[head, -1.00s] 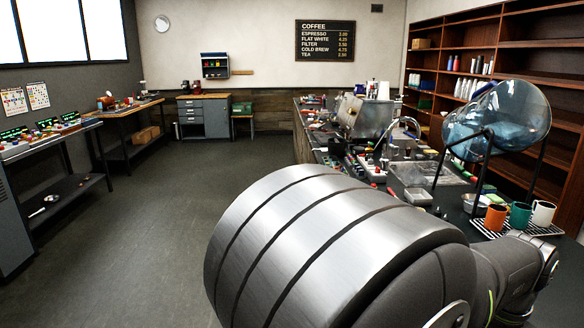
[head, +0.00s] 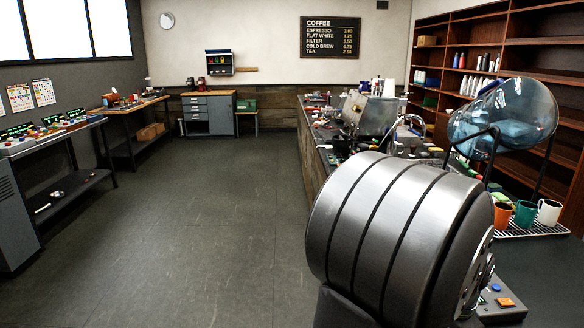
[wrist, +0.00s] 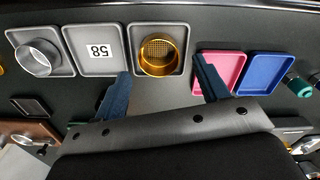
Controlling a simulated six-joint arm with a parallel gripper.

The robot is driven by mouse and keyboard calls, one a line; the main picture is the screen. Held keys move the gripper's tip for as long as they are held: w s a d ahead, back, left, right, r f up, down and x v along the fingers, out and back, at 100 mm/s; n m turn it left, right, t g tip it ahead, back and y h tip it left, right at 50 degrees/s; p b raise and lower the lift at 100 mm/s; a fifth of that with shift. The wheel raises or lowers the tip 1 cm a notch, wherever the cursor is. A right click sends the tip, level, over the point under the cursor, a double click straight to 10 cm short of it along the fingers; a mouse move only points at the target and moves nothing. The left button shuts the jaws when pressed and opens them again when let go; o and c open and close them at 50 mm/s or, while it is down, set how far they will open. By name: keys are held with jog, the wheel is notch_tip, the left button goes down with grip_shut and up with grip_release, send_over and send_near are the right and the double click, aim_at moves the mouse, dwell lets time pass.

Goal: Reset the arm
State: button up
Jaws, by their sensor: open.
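My gripper (wrist: 166,92) shows in the wrist view with its two dark blue fingers spread wide apart. Nothing is between the fingers. Beyond the fingertips a row of square trays lies on a dark counter. A gold filter basket (wrist: 160,50) sits in a grey tray between the fingertips' directions, and the gripper is apart from it. In the head view a large grey rounded link of my arm fills the lower right, and the gripper is hidden there.
In the head view, mugs (head: 525,214) stand on a rack beside a large blue glass vessel (head: 503,118). The floor on the left is clear.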

notch_tip(320, 180, down, 2)
jog(key=shift+r, duration=1.65)
